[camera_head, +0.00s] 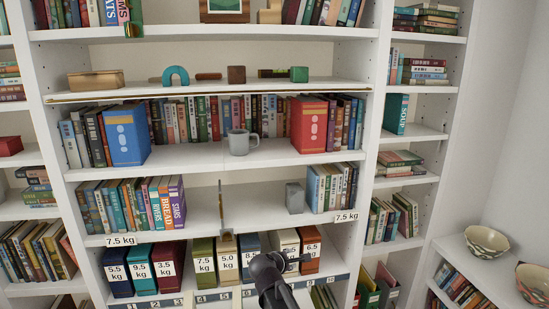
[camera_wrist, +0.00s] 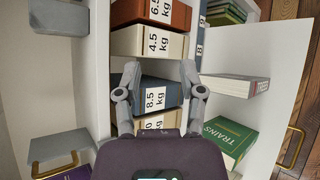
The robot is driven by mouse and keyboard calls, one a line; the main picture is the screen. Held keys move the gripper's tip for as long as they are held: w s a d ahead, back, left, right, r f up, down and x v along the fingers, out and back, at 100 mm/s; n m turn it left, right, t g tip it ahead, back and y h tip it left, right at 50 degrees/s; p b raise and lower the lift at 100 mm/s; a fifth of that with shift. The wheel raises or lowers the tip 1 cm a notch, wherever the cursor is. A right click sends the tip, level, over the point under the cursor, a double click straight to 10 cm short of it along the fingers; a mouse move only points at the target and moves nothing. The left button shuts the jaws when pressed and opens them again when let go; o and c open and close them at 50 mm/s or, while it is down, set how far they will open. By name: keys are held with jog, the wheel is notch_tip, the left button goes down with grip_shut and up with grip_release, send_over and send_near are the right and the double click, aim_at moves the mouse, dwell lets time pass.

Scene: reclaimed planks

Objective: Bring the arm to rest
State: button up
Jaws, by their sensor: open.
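My gripper (camera_head: 290,263) is in front of the bottom row of weight-labelled boxes, right of centre, in the head view. In the wrist view my gripper (camera_wrist: 161,78) is open, with its two fingers spread. The blue 8.5 kg box (camera_wrist: 145,91) shows between and beyond the fingers; I cannot tell whether they touch it. I see nothing held. In the head view my gripper and wrist hide parts of the boxes and shelf edge behind them.
Cream 4.5 kg (camera_wrist: 130,42) and orange 6.5 kg (camera_head: 311,262) boxes stand beside the blue one. A thin upright divider (camera_head: 221,205) and a grey block (camera_head: 295,198) are on the shelf above. A grey mug (camera_head: 241,142) stands higher. Bowls (camera_head: 487,241) sit at right.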

jog(key=s+d+f+m+g+y, duration=0.2)
jog(key=s+d+f+m+g, duration=0.1)
jog(key=s+m, duration=0.3)
jog(key=s+d+f+m+g+y, duration=0.2)
jog(key=s+d+f+m+g, duration=0.1)
jog(key=s+d+m, duration=0.2)
jog(key=s+d+f+m+g+y, duration=0.2)
jog(key=s+d+f+m+g, duration=0.1)
jog(key=s+m, duration=0.4)
jog(key=shift+s+d+f+g, duration=0.2)
jog(key=shift+s+d+g, duration=0.4)
jog(key=shift+s, duration=0.5)
